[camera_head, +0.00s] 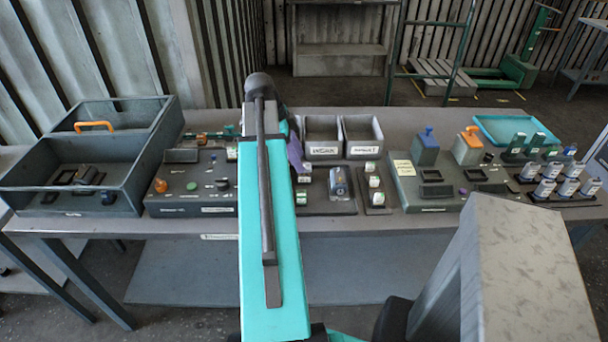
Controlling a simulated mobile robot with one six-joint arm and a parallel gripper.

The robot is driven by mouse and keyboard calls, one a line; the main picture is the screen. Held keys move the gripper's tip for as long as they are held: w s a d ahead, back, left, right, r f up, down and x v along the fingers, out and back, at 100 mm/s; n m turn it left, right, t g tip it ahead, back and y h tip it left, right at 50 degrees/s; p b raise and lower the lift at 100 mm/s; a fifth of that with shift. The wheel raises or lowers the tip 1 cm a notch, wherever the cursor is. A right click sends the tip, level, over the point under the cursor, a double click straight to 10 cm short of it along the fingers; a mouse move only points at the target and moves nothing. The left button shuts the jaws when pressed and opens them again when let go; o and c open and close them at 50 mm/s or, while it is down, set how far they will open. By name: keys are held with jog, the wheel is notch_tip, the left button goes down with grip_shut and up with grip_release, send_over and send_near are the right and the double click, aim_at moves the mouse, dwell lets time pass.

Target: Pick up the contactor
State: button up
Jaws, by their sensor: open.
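I cannot tell for sure which part is the contactor. Small white-and-green blocks (374,181) stand in a column on a dark plate right of my arm. Similar blocks (303,179) stand close beside my arm, left of a grey cylindrical part (339,182) on a dark base. My teal arm crosses the middle of the bench and hides part of it. A purple piece shows just right of the arm, above the near blocks. My gripper's fingers are hidden behind the arm, and no hold on anything is visible.
Two labelled grey bins (323,150) stand at the back. A dark open toolbox (60,198) with an orange handle is at left, beside a control panel (190,207). A grey fixture box (428,208), a teal tray (515,122) and several upright cylinders (546,189) are at right.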

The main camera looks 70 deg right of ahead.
aim_at(305, 166)
jog(key=shift+s+f, duration=0.1)
jog(key=shift+p+x, duration=0.7)
jog(key=shift+x, duration=1.8)
jog(key=c, duration=0.7)
jog(key=shift+r, duration=0.25)
jog(key=shift+c, duration=0.2)
notch_tip(305, 166, up, 8)
jog(key=shift+r+b, duration=0.15)
jog(key=shift+b, duration=0.65)
jog(key=shift+r, duration=0.65)
jog(key=shift+r, duration=0.15)
